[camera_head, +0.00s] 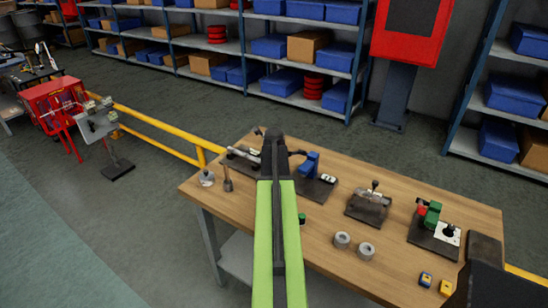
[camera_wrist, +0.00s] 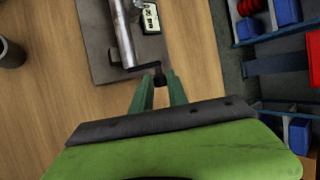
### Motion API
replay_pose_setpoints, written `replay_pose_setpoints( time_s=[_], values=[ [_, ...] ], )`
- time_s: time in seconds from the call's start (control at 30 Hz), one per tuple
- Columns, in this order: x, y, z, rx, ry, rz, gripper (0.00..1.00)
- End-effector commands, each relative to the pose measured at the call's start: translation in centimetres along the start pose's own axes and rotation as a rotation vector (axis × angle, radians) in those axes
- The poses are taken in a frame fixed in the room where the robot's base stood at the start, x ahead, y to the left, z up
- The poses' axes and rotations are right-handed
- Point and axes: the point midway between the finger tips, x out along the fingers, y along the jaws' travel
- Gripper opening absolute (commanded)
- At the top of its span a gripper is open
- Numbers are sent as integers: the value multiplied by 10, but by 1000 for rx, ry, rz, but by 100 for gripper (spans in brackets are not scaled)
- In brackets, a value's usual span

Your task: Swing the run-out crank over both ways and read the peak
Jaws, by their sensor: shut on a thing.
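The run-out fixture is a grey plate (camera_wrist: 95,55) with a silver shaft (camera_wrist: 122,35) and a small display (camera_wrist: 150,18), whose figures I cannot read. The black crank (camera_wrist: 146,67) sticks out from the near end of the shaft. My gripper (camera_wrist: 160,88) has its two green fingers shut on the crank's handle. In the head view my dark gripper (camera_head: 272,140) reaches over the bench, beside the shaft (camera_head: 243,153). The arm hides the crank there.
The wooden bench (camera_head: 400,260) also carries a blue fixture (camera_head: 310,162), a grey vice-like block (camera_head: 370,203) and a green fixture (camera_head: 432,212). Two grey rings (camera_head: 342,240) lie near the front. A dark cylinder (camera_head: 228,182) stands left of my arm. A yellow rail (camera_head: 150,120) runs behind.

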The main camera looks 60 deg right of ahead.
Motion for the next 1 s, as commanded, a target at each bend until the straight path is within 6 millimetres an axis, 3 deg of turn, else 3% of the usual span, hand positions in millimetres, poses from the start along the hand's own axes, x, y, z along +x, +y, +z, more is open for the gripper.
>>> replay_pose_setpoints(
  time_s=[0.03, 0.43, 1.0],
  values=[
    [0, 11, -3, -17, 1, -34, 0],
    [-7, 28, 0, -160, 3, -381, 0],
    [-15, 38, 2, -286, 9, -700, 0]
  ],
)
